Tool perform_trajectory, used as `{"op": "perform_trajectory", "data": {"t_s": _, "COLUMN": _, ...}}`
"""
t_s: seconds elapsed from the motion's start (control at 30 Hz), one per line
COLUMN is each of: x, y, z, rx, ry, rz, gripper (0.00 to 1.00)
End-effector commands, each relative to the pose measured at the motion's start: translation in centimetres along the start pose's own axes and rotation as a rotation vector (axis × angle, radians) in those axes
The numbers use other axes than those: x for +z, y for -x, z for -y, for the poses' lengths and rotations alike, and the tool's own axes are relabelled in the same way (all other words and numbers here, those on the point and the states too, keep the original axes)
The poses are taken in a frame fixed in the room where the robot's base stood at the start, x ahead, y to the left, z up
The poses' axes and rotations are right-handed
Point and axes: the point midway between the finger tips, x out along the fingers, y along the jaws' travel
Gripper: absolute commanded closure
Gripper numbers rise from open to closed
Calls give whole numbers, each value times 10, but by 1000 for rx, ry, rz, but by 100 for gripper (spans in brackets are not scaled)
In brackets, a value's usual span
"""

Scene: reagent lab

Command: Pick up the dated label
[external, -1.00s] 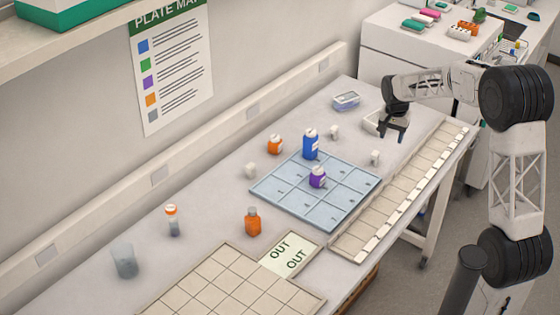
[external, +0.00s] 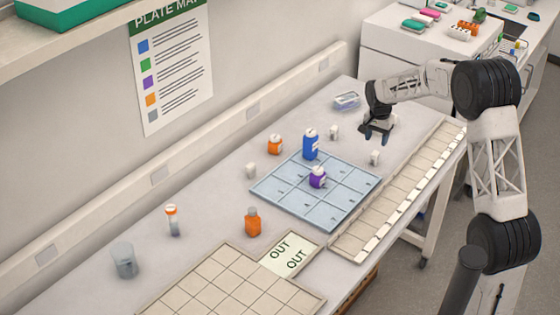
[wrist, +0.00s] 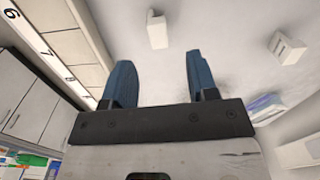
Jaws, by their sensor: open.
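Small white upright pieces stand on the bench: one right of the blue grid tray (external: 375,157), one behind it (external: 335,132), and one at its left (external: 250,170). No date is readable, so I cannot tell which is the dated label. My gripper (external: 376,138) is open and empty above the bench, behind the right white piece. In the wrist view, my gripper's blue fingers (wrist: 158,68) are spread apart. One white piece (wrist: 157,31) lies ahead of the gap between them, and another with a dark mark (wrist: 288,48) lies to the right.
Blue (external: 310,146), purple (external: 318,178) and orange bottles (external: 253,222) stand on or near the grid tray. A long numbered rack (external: 400,190) runs along the bench's right edge. A clear box (external: 346,101) lies at the back. A beaker (external: 124,262) stands front left.

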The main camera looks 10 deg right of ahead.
Motion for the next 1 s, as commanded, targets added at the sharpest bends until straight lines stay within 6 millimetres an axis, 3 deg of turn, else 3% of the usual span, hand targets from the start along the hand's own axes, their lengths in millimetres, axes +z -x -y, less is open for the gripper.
{"op": "perform_trajectory", "data": {"t_s": 0.23, "x": 0, "y": -19, "z": 0, "rx": 1, "ry": 0, "rz": 1, "gripper": 47}}
{"op": "perform_trajectory", "data": {"t_s": 0.73, "x": 0, "y": -26, "z": -1, "rx": 1, "ry": 0, "rz": 1, "gripper": 47}}
{"op": "perform_trajectory", "data": {"t_s": 1.0, "x": 1, "y": -54, "z": -3, "rx": 2, "ry": 0, "rz": 2, "gripper": 47}}
